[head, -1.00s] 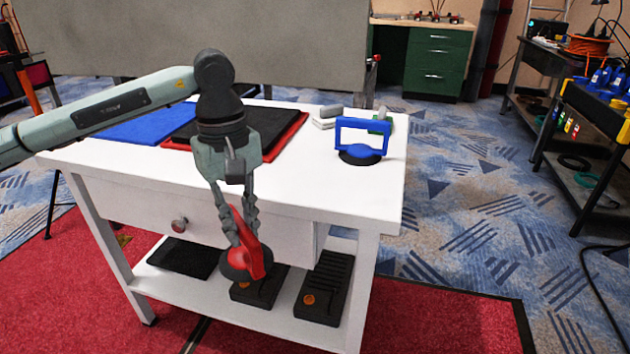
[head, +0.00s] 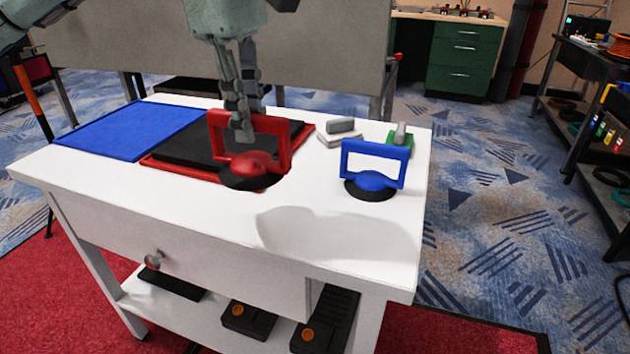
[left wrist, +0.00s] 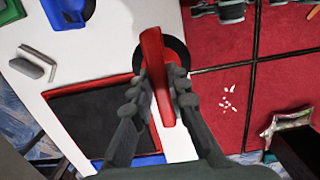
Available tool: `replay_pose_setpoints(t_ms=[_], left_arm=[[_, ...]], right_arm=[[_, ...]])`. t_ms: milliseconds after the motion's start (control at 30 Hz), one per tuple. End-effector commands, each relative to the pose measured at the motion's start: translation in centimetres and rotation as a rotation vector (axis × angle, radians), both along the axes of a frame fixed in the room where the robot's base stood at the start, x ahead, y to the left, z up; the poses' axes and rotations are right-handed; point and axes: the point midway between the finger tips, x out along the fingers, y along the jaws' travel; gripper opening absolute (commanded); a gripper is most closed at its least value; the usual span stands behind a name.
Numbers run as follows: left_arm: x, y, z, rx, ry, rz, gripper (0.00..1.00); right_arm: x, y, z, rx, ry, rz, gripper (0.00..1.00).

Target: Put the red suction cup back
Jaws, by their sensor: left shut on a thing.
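The red suction cup (head: 253,163) has a red frame handle and a black round pad. My left gripper (head: 243,128) is shut on its handle, fingers pointing down. In the head view the cup appears upright in front of the red tray with a black pad (head: 150,164). In the left wrist view the cup (left wrist: 152,62) overlaps the table's front edge and the red floor, so it seems held above the table. A blue suction cup (head: 372,181) stands on the white table (head: 215,218) to the right. My right gripper is not in view.
A blue mat (head: 125,132) lies at the table's left. Grey blocks (head: 343,130) and a green-based item (head: 400,137) lie behind the blue cup. Black items with orange knobs (head: 248,320) sit on the lower shelf. The table's front is clear.

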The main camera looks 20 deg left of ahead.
Motion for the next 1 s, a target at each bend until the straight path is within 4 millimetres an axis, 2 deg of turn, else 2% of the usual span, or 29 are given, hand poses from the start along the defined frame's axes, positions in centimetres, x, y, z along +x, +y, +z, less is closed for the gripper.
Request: replay_pose_setpoints(t_ms=[33,200,400,567,800,1000], left_arm=[[0.4,-1.3,-0.7,0.002,0.001,-0.007,0.00],[1.7,-4.8,-2.9,0.001,0.001,-0.005,0.00],[2.6,-7.3,-4.6,0.000,0.000,-0.002,0.00],[2.8,-7.7,-5.4,0.000,0.000,0.000,0.00],[2.8,-7.6,-8.6,0.000,-0.001,0.001,0.00],[2.8,-7.6,-8.9,-0.001,-0.003,0.000,0.00]], right_arm=[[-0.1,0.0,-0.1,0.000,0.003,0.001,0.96],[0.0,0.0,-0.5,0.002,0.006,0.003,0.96],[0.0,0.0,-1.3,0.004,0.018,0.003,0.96],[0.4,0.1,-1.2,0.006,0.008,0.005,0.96],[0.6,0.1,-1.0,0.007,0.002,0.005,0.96],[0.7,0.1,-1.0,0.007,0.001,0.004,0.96]])
